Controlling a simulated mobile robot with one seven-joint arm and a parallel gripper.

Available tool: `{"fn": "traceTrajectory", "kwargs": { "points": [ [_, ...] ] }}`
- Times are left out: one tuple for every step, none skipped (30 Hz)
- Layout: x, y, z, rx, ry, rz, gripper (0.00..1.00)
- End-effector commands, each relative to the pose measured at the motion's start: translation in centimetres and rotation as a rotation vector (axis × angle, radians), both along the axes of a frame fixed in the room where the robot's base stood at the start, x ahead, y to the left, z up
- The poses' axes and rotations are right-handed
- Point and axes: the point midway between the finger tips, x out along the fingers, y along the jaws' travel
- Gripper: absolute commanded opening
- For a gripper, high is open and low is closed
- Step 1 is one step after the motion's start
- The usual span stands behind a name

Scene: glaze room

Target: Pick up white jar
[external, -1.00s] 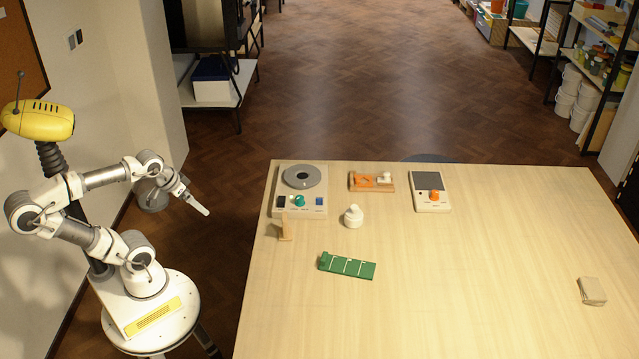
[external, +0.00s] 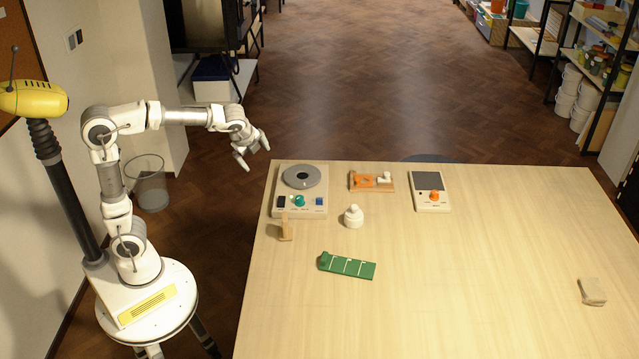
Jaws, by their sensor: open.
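The white jar (external: 353,217) stands upright on the pale wooden table (external: 450,290), with a narrower knob-like top. It is near the table's back left part, just right of and in front of a white device with a round grey disc. My gripper (external: 256,154) is open and empty. It is in the air beyond the table's back left corner, to the left of and well apart from the jar.
Around the jar are the disc device (external: 300,205), a small wooden stand (external: 286,228), an orange tool on a board (external: 372,182), a white device with an orange knob (external: 432,203) and a green board (external: 347,266). A beige block (external: 592,291) lies far right. The table's middle is clear.

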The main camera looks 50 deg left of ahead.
Motion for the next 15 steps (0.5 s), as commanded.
{"fn": "traceTrajectory", "kwargs": {
  "points": [
    [0.8, -2.3, -0.2, 0.054, 0.020, -0.067, 1.00],
    [1.3, -3.4, -0.4, 0.089, 0.030, -0.103, 1.00],
    [1.8, -4.9, -0.7, 0.134, 0.039, -0.150, 1.00],
    [2.1, -6.1, -0.9, 0.169, 0.045, -0.185, 1.00],
    [2.4, -7.3, -1.0, 0.203, 0.050, -0.221, 1.00],
    [2.8, -9.0, -1.3, 0.253, 0.055, -0.269, 1.00],
    [3.0, -10.3, -1.4, 0.290, 0.057, -0.304, 1.00],
    [3.2, -11.6, -1.6, 0.327, 0.058, -0.341, 1.00],
    [3.3, -13.5, -1.8, 0.377, 0.057, -0.388, 1.00],
    [3.4, -14.9, -2.0, 0.415, 0.056, -0.423, 1.00],
    [3.4, -16.3, -2.2, 0.453, 0.051, -0.458, 1.00],
    [3.4, -18.3, -2.3, 0.506, 0.045, -0.506, 1.00],
    [3.3, -19.8, -2.5, 0.545, 0.038, -0.542, 1.00],
    [3.1, -21.3, -2.6, 0.585, 0.031, -0.575, 1.00],
    [2.8, -23.4, -2.8, 0.636, 0.018, -0.621, 1.00]
  ]
}}
